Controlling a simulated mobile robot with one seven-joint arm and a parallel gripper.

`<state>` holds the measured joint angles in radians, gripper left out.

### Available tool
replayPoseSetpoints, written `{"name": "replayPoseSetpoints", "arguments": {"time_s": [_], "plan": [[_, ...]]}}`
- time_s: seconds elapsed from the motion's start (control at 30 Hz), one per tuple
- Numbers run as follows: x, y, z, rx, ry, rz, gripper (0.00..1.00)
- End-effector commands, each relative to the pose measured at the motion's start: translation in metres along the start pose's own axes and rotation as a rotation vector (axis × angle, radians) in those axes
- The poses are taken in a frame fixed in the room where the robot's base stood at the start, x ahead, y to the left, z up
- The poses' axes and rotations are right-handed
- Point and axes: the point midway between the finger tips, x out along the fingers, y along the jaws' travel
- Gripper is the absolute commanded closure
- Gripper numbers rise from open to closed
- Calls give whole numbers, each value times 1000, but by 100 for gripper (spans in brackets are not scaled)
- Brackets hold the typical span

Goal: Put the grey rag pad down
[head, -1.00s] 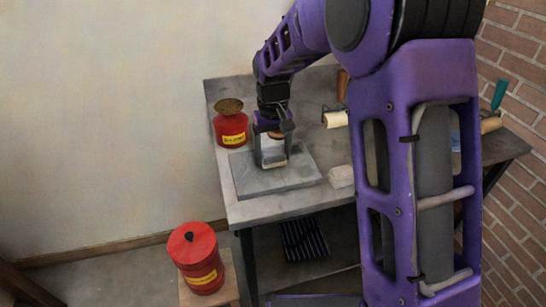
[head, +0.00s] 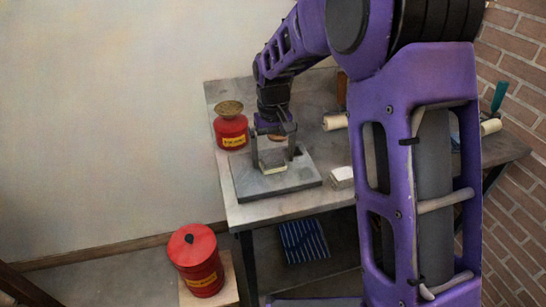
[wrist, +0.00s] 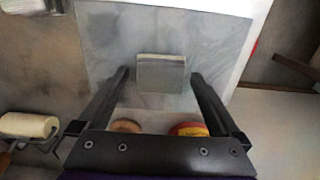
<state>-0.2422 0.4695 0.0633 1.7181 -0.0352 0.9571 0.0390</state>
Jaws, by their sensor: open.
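The grey rag pad (head: 272,162) lies flat on a grey slab (head: 298,180) on the table. In the wrist view the pad (wrist: 161,74) is a small block on the slab (wrist: 108,40), between my fingers. My gripper (head: 273,154) is open above the slab, with one finger on each side of the pad. In the wrist view there is a clear gap between each finger of my gripper (wrist: 160,77) and the pad.
A red can with a brass top (head: 231,131) stands left of my gripper. A pale block (head: 342,177) lies right of the slab. A cream roll (head: 336,122) is behind it. A lidded red can (head: 196,260) stands low at left, and striped cloth (head: 303,241) is under the table.

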Motion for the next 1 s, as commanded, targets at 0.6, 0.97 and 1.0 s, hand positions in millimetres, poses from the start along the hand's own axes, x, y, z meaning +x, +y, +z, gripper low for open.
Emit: {"name": "replayPoseSetpoints", "arguments": {"time_s": [0.6, 0.97, 1.0], "plan": [[-108, 0, 0, 0, 2, 0, 0], [-112, 0, 0, 0, 2, 0, 0], [-112, 0, -1, 0, 6, 1, 0]]}}
